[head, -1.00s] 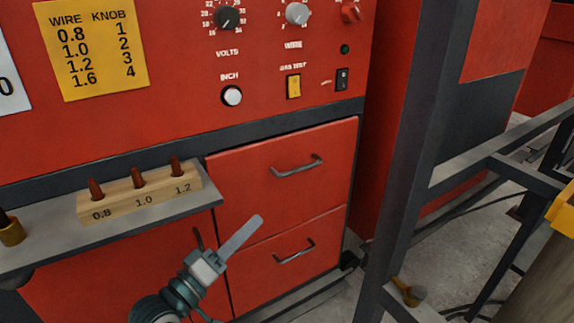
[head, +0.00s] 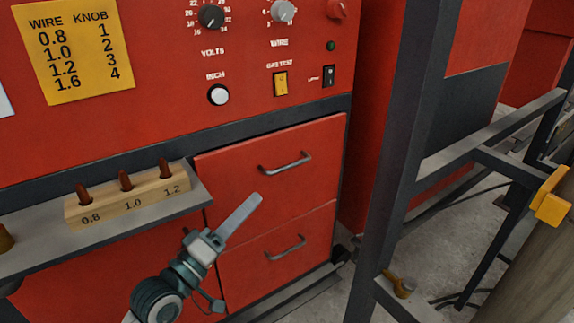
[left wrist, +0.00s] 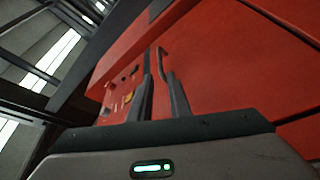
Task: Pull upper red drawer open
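The upper red drawer (head: 240,178) is shut, flush with the red cabinet front. Its grey bar handle (head: 286,164) sits on the right half of its face. My left gripper (head: 258,197) is below and left of this handle in the head view, in front of the drawer face. In the left wrist view its two fingers (left wrist: 160,78) are apart with nothing held between them. A handle (left wrist: 162,60) shows just beyond the fingertips there, near the right finger; I cannot tell whether they touch. My right gripper is in neither view.
A lower red drawer (head: 290,268) with its own handle (head: 286,250) is beneath. A grey shelf (head: 198,202) with a wooden tip block (head: 130,198) juts out at left. A dark metal post (head: 398,150) stands close on the right.

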